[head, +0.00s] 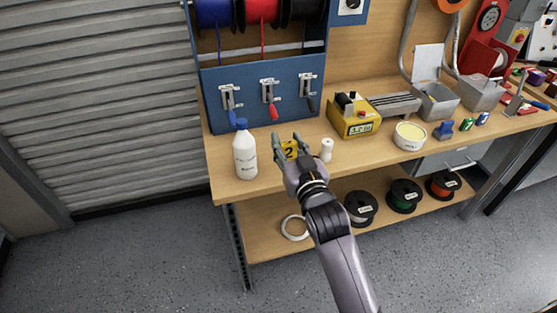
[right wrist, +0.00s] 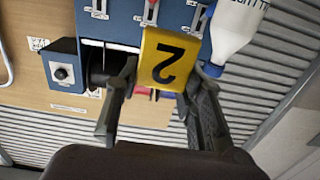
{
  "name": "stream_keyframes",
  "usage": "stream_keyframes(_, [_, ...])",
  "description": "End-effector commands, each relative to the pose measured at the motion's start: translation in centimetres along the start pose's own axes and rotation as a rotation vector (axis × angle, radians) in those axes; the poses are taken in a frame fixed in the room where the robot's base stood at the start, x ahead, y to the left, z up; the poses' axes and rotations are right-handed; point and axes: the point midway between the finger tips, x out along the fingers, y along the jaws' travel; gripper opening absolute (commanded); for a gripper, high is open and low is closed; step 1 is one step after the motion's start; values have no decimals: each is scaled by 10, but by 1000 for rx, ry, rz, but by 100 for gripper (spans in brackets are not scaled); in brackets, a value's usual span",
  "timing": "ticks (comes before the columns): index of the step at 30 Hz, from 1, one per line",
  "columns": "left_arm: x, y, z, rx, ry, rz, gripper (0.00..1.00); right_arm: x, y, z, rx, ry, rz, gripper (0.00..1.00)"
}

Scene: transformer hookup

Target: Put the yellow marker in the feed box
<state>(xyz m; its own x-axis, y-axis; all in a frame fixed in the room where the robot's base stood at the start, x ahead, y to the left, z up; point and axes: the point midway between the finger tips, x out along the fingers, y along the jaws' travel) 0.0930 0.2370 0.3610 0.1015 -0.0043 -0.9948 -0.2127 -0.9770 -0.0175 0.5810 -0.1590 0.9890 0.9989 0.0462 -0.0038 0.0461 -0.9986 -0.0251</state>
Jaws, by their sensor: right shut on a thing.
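The yellow marker (head: 289,150) is a small yellow plate with a black 2. My right gripper (head: 288,143) is shut on it above the front left part of the workbench. In the right wrist view the marker (right wrist: 168,58) sits between the fingers (right wrist: 158,85), its number upside down. Two open grey boxes stand at the right on the bench, a nearer one (head: 437,106) and a farther one (head: 481,97); grey conduits run down behind them. I cannot tell which is the feed box. My left gripper is out of view.
A white bottle (head: 244,155) stands left of my right gripper and a small white bottle (head: 326,150) right of it. A yellow device (head: 354,120), a round tub (head: 409,136) and small coloured parts lie along the workbench (head: 380,150). A blue wire rack (head: 262,85) stands behind.

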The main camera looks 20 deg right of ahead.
Motion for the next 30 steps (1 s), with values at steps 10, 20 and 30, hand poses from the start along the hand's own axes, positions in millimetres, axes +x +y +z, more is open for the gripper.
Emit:
stream_keyframes(10, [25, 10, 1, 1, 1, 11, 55, 97, -4, -67, -17, 6, 8, 17])
stream_keyframes(20, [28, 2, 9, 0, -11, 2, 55, 109, -2, -44, -21, -6, 13, 17])
stream_keyframes(30, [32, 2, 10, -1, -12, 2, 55, 109, 0, 46, -18, -4, 13, 17])
